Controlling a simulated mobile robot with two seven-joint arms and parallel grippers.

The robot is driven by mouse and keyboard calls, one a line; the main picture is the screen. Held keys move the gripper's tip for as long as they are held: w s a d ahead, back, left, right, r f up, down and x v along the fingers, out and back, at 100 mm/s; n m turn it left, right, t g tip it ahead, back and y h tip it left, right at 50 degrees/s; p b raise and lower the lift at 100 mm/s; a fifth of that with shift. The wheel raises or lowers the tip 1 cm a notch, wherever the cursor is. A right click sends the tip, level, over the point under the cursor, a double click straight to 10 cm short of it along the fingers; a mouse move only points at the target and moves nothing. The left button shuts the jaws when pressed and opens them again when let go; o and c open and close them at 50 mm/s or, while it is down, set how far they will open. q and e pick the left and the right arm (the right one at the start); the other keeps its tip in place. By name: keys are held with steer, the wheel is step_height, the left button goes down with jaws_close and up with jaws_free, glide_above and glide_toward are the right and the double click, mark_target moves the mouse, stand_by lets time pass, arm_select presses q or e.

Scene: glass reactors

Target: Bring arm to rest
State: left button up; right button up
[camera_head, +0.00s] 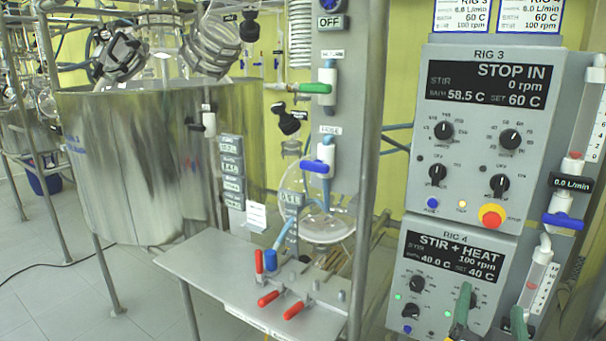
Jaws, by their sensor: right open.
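My right gripper (490,317) shows at the bottom right of the head view, only as two green fingertips. The fingertips stand well apart with nothing between them. They appear in front of the lower part of the RIG 4 panel (452,252); I cannot tell whether they touch it. The rest of the right arm is out of frame below. My left gripper and left arm are not in view.
The RIG 3 panel (486,130) has knobs and a red button (491,217). A flowmeter with a blue valve (563,221) is at its right. A steel vessel (140,165) stands left; grey floor is open there.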

steer(key=d+r+n+t+h, duration=0.1)
steer(key=d+r+n+t, duration=0.2)
steer(key=d+n, duration=0.2)
steer(key=a+f+n+g+y, duration=0.2)
steer(key=f+n+y, duration=0.2)
steer(key=f, duration=0.7)
steer(key=a+f+n+g+y, duration=0.1)
steer(key=f+n+g+y, duration=0.2)
steer(key=f, duration=0.8)
steer(key=s+f+n+g+y, duration=0.2)
steer(key=s+f+g, duration=0.1)
steer(key=s+f, duration=0.65)
steer(key=s+f+n+g+y, duration=0.25)
steer(key=s+f, duration=0.35)
steer(key=f, duration=0.7)
arm_select(q)
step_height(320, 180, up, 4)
steer(key=p, duration=0.3)
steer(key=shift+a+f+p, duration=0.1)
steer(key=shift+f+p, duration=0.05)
steer(key=shift+p, duration=0.15)
arm_select(e)
steer(key=a+r+m, duration=0.2)
steer(key=a+m, duration=0.1)
steer(key=a, duration=0.3)
steer(key=a+r+m+t+y, duration=0.1)
steer(key=a+r+m, duration=0.1)
steer(key=a, duration=0.4)
steer(key=shift+m, duration=0.45)
